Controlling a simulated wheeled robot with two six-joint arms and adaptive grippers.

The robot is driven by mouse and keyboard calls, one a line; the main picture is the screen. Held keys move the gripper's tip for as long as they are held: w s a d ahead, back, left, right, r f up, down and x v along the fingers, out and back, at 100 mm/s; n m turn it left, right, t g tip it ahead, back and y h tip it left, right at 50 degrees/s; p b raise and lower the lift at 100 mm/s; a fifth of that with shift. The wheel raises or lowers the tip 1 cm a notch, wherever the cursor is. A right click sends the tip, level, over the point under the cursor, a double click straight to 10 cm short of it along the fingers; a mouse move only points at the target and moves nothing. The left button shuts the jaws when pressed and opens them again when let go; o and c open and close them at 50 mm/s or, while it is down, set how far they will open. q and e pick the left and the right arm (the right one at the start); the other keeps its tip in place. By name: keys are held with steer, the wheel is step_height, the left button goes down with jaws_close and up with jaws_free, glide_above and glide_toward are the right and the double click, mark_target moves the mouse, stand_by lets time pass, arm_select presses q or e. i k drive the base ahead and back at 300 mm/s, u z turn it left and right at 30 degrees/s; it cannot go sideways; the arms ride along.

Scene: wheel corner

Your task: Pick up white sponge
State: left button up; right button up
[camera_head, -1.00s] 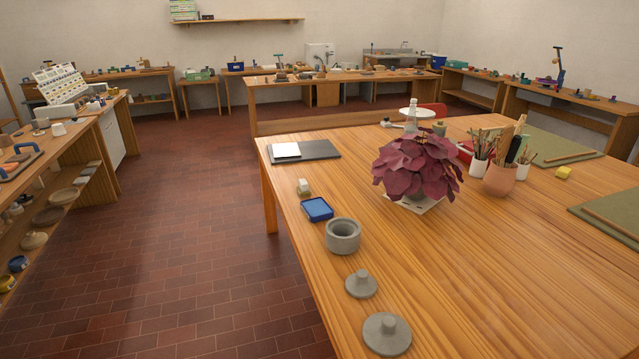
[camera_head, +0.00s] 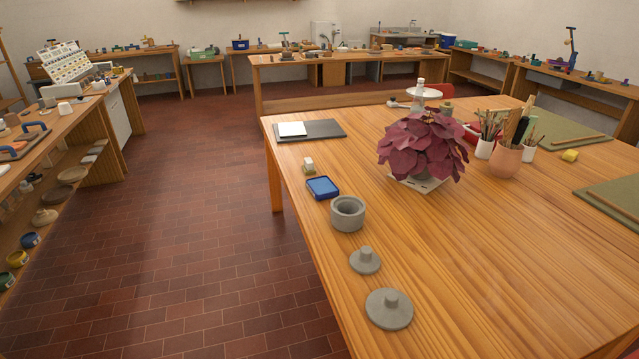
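A small white block (camera_head: 308,162), which may be the white sponge, is near the left edge of the wooden table (camera_head: 480,270). It seems to rest on a small tan piece, and it is too small to tell its material. A yellow block (camera_head: 570,155) lies on the right part of the same table. Neither of my grippers shows in the head view.
Near the white block are a blue tray (camera_head: 322,188), a grey pot (camera_head: 348,214), two grey lids (camera_head: 389,309) and a dark board (camera_head: 325,130). A purple-leaved plant (camera_head: 422,148) stands mid-table. Tiled floor (camera_head: 200,230) is clear between table and left shelves (camera_head: 60,175).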

mark_target(309, 168)
steer(key=u, duration=0.3)
steer(key=k, duration=0.35)
steer(key=u, duration=1.1)
steer(key=i, duration=2.4)
steer(key=z, duration=0.3)
steer(key=i, duration=1.2)
steer(key=z, duration=1.05)
steer(key=i, duration=0.85)
steer(key=z, duration=0.95)
